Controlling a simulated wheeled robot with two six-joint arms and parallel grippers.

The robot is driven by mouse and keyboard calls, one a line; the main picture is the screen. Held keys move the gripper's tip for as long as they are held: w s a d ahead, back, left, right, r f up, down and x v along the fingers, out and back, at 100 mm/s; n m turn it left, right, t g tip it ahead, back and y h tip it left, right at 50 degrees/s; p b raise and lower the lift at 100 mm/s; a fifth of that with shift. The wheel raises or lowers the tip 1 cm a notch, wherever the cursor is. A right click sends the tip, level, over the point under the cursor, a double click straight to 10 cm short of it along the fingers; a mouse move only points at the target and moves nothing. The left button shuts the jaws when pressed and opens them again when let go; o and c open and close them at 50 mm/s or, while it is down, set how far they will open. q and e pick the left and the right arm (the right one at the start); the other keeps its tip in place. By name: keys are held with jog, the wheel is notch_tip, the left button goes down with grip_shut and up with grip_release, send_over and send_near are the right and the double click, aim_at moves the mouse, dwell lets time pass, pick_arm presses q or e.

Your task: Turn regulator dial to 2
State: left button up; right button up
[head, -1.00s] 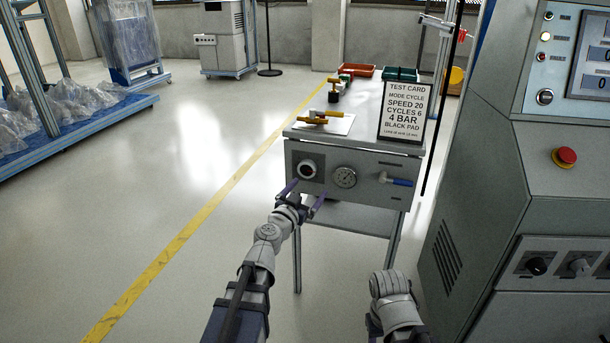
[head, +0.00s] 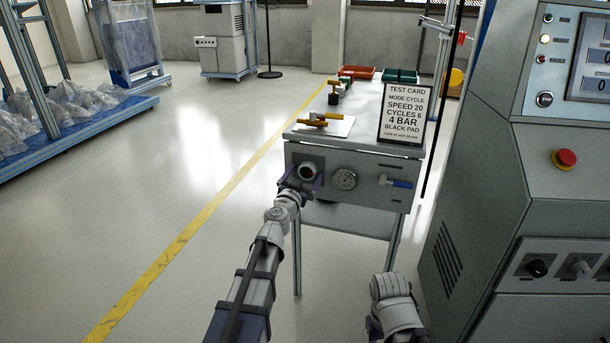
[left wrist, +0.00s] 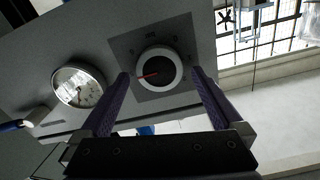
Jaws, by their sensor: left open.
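The regulator dial (head: 307,171) is a round black knob with a pale face on a dark square plate, at the left of the grey cabinet's front. In the left wrist view the dial (left wrist: 159,70) shows a red pointer line toward the picture's left; the scale marks are too small to read. My left gripper (head: 302,184) is open at the dial. In the left wrist view its purple fingers (left wrist: 160,80) stand on either side of the dial, with visible gaps and no clear contact. My right arm shows at the bottom; its gripper fingers do not show.
A pressure gauge (head: 345,179) and a blue-handled valve (head: 397,183) sit right of the dial. A test card (head: 402,115) reading 4 BAR stands on the cabinet top (head: 361,125). A grey console with a red button (head: 565,159) stands at the right.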

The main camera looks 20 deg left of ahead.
pick_arm(q)
jog(key=shift+w, duration=0.4)
jog(key=c, duration=1.3)
